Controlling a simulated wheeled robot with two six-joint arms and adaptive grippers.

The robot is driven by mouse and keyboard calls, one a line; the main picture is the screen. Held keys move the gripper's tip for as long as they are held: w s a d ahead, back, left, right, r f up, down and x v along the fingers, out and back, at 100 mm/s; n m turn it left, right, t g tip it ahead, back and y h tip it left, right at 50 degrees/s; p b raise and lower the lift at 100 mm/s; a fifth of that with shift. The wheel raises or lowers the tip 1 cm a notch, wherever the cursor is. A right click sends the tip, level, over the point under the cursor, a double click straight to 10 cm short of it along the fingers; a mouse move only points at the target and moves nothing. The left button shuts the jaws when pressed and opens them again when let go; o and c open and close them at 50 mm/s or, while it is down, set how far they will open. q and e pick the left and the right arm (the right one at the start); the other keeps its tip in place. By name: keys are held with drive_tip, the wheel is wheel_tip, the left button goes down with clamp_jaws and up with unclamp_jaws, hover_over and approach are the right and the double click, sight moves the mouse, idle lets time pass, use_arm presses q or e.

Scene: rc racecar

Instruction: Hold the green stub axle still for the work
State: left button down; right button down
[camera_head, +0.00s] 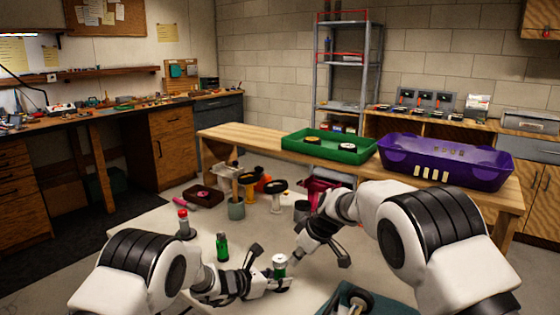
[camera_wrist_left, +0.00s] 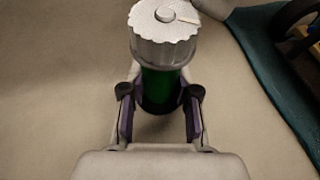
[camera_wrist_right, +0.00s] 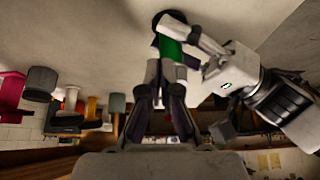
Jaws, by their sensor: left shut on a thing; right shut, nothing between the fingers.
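The green stub axle (camera_head: 280,271) stands upright on the pale table with a silver, ridged cap on top. In the left wrist view its green body (camera_wrist_left: 160,88) is between the fingers and the cap (camera_wrist_left: 165,35) rises above them. My left gripper (camera_head: 277,283) is shut on the green body, low down. My right gripper (camera_head: 297,256) is shut and empty, close beside the axle's top. In the right wrist view its closed fingers (camera_wrist_right: 166,88) point towards the green body (camera_wrist_right: 172,48); I cannot tell whether they touch it.
A second green piece (camera_head: 222,247) with a dark top and a red-capped grey piece (camera_head: 183,224) stand left on the table. A teal tray (camera_head: 335,301) lies at the front right. Several wheels and cups stand behind. A green tray (camera_head: 300,148) and purple bin (camera_head: 395,158) sit on the rear bench.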

drive_tip(key=shift+a, duration=0.25)
drive_tip(key=shift+s+a, duration=0.2)
drive_tip(key=shift+s, duration=0.2)
drive_tip(key=shift+s+a, duration=0.45)
drive_tip(key=shift+s, duration=0.1)
drive_tip(key=shift+a, duration=0.1)
idle(0.5)
wheel_tip(320, 180, up, 6)
drive_tip(key=shift+s+d, duration=0.25)
drive_tip(key=shift+s, duration=0.1)
idle(0.4)
